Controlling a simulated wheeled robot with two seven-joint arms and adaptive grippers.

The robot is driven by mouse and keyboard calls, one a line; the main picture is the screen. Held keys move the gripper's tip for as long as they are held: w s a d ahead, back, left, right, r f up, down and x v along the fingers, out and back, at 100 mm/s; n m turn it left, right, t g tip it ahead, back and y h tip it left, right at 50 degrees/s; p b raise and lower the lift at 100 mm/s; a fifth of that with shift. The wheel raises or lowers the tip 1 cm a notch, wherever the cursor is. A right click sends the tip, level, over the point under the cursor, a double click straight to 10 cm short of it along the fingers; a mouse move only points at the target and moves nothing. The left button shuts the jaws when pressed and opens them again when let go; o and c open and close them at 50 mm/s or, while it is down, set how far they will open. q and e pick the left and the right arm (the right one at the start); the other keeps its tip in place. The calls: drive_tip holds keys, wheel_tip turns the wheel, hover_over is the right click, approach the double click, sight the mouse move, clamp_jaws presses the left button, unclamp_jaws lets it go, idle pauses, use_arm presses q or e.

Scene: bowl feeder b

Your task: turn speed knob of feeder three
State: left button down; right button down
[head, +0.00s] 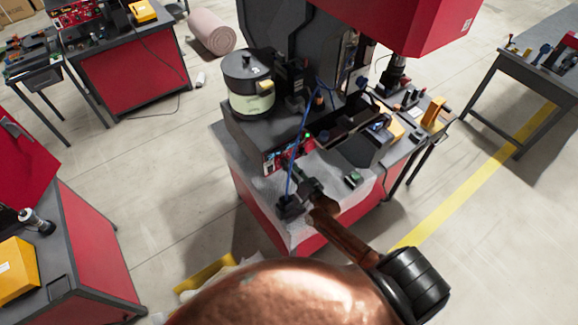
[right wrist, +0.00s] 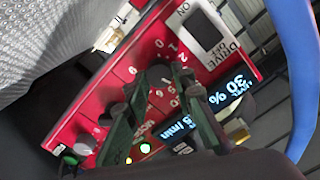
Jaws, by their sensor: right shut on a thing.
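The feeder's red control panel (head: 277,158) is on the front of the machine in the head view. It fills much of the right wrist view (right wrist: 92,92), tilted, with white dial numbers. A dark knob (right wrist: 153,76) sits among these numbers, partly hidden by the fingers. My right gripper (right wrist: 160,88) is shut on this knob, one dark green finger on each side. In the head view my right gripper (head: 311,186) is small in front of the panel, and its fingertips cannot be made out. I cannot read a feeder number. My left gripper is not in view.
A DRIVE switch (right wrist: 205,30) and a blue-lit display (right wrist: 232,88) reading 30 % are beside the knob. A blue cable (head: 297,158) hangs close to the gripper. A round bowl feeder (head: 249,85) stands on the machine. Open floor lies left of the machine.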

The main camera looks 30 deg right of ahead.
drive_tip(key=c, duration=1.7)
unclamp_jaws()
drive_tip(key=shift+o, duration=0.4)
drive_tip(key=s+d, duration=0.1)
drive_tip(key=s, duration=1.1)
